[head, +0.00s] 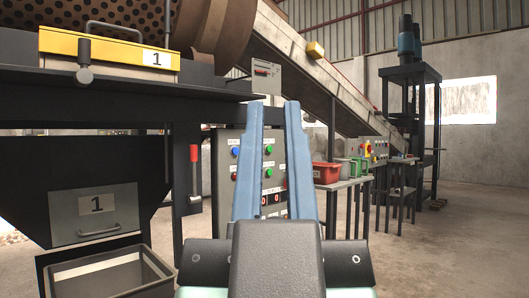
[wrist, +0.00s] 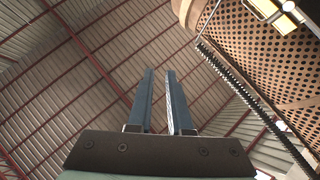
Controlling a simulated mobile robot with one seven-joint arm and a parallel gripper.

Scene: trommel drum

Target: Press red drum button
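A grey control panel (head: 224,165) stands ahead of me in the head view, partly hidden behind my fingers. The labels are too small to read. My gripper (head: 274,103) is open and empty, its two blue fingers apart and standing in front of the panel, not visibly touching it. In the wrist view the fingers (wrist: 159,72) point toward the roof, and the panel is not in view.
The perforated drum (head: 110,18) is at the upper left, above a dark frame with a yellow-fronted box (head: 110,50). A grey bin (head: 105,277) stands lower left. A red tray (head: 326,172) sits on a table right of the panel, below a sloping conveyor (head: 320,75). Floor at right is open.

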